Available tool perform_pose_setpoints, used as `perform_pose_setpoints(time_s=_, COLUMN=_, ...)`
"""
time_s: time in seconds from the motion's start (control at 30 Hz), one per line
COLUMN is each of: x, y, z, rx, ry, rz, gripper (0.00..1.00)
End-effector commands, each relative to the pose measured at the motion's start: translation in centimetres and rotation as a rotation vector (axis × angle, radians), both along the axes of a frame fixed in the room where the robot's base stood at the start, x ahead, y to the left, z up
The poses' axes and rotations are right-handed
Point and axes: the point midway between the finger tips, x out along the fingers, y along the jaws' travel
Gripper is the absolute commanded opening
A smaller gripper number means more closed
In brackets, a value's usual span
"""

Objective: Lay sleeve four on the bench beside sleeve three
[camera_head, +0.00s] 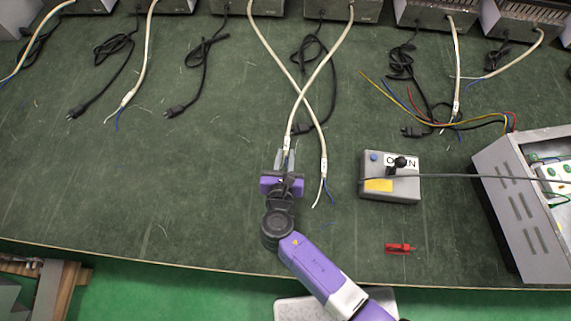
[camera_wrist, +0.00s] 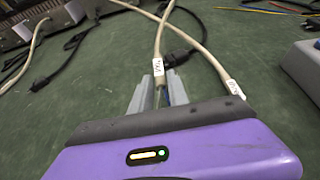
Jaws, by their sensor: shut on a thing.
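My gripper (camera_head: 285,154) is low over the bench (camera_head: 180,185), shut on the end of a cream cable just below its white-labelled sleeve (camera_head: 287,143). The held cable comes from the back right and crosses another cream cable. That cable's labelled sleeve (camera_head: 323,165) is to the right, apart from my gripper, with bare white and blue wires below it; it also shows in the wrist view (camera_wrist: 235,90). I cannot read either number.
Heater units (camera_head: 343,10) line the back edge with black plugs and cables. A grey switch box (camera_head: 405,190) and an open metal enclosure (camera_head: 510,190) stand at right. A red part (camera_head: 399,248) lies near the front edge. The left front bench is clear.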

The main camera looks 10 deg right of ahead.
Motion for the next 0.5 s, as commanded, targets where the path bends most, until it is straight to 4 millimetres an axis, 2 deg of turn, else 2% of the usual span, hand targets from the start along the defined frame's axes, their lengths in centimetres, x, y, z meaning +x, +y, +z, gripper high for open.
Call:
perform_pose_setpoints(time_s=0.03, x=0.0, y=0.0, z=-0.7, rx=0.0, ry=0.0, rz=0.001, gripper=0.0)
perform_pose_setpoints(time_s=0.17, x=0.0, y=0.0, z=-1.4, rx=0.0, ry=0.0, rz=0.0, gripper=0.0)
perform_pose_setpoints(time_s=0.4, x=0.0, y=0.0, z=-4.6, rx=-0.001, ry=0.0, rz=-0.001, gripper=0.0)
perform_pose_setpoints(time_s=0.5, x=0.0, y=0.0, z=-5.0, rx=0.001, ry=0.0, rz=0.0, gripper=0.0)
